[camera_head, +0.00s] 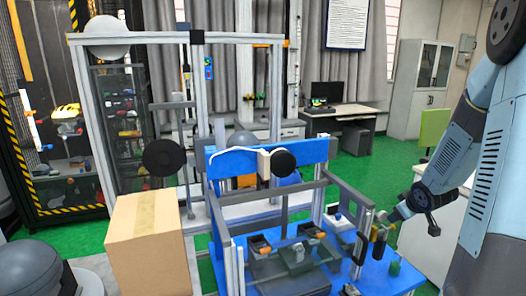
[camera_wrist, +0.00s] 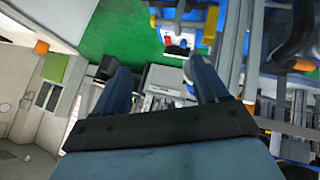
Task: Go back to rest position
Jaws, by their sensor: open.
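My gripper (camera_head: 385,222) shows in the head view at the right, at the end of my blue-grey arm, beside the right side of the drop tower's blue and grey frame (camera_head: 328,180). In the wrist view my gripper (camera_wrist: 158,75) has its two dark fingers spread apart. I see nothing held between them. The view past the fingers is tilted, with green floor and the frame's grey posts to the right. In the head view the fingertips are small, and I cannot tell whether they touch anything on the frame.
A blue table (camera_head: 400,270) with small parts lies below my gripper. A cardboard box (camera_head: 147,240) stands at the left front. A white cabinet (camera_head: 418,88) and a desk with a monitor (camera_head: 327,93) stand at the back. Green floor (camera_head: 385,170) is open between them and the frame.

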